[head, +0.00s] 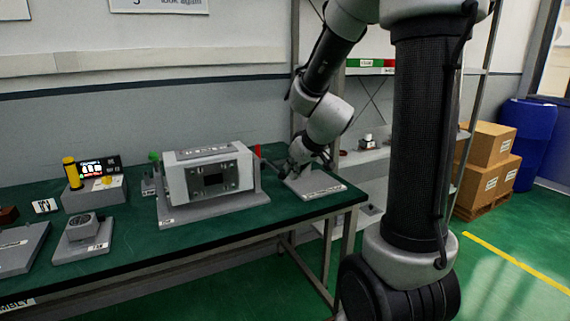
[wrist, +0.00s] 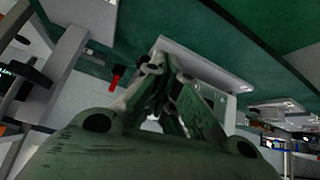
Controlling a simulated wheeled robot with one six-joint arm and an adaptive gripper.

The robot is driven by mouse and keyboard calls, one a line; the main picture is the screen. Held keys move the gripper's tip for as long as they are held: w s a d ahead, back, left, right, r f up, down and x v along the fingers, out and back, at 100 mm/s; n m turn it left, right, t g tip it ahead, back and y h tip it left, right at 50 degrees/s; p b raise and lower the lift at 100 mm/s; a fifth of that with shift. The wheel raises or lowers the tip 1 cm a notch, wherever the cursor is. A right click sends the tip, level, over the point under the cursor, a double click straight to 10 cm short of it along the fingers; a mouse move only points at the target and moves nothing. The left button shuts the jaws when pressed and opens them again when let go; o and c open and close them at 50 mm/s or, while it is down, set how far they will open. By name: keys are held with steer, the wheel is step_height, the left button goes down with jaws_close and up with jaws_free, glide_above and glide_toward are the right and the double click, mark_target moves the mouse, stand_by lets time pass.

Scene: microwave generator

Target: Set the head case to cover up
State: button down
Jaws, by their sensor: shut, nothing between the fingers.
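A light grey box-shaped case (head: 208,175) stands on a grey base plate on the green table in the head view. I take it for the head case, though its lettering is too small to read. Its front has a dark window, and its top carries a labelled strip. My gripper (head: 291,168) is to the right of the case, apart from it, low over a small labelled plate (head: 318,190). In the wrist view my gripper (wrist: 163,65) has its fingers together and empty, in front of a pale plate (wrist: 212,66). Contact with that plate cannot be told.
A red upright piece (head: 257,151) stands at the case's right end, and a green knob (head: 154,156) at its left. A device with a yellow cylinder (head: 70,172) and a small grey unit (head: 83,230) are further left. The table's front strip is clear.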

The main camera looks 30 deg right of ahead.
steer(key=shift+s+d+f, duration=0.1)
steer(key=shift+s, duration=0.95)
steer(key=s+a+m+g+y, duration=0.2)
steer(key=s+a+m+g, duration=0.15)
steer(key=s, duration=0.75)
steer(key=s+d+r+n+h, duration=0.1)
steer(key=s+r+h, duration=0.1)
steer(key=s+r, duration=0.6)
steer(key=s, duration=0.4)
steer(key=shift+d+r+h, duration=0.25)
steer(key=shift+d+h, duration=0.1)
steer(key=shift+h, duration=0.05)
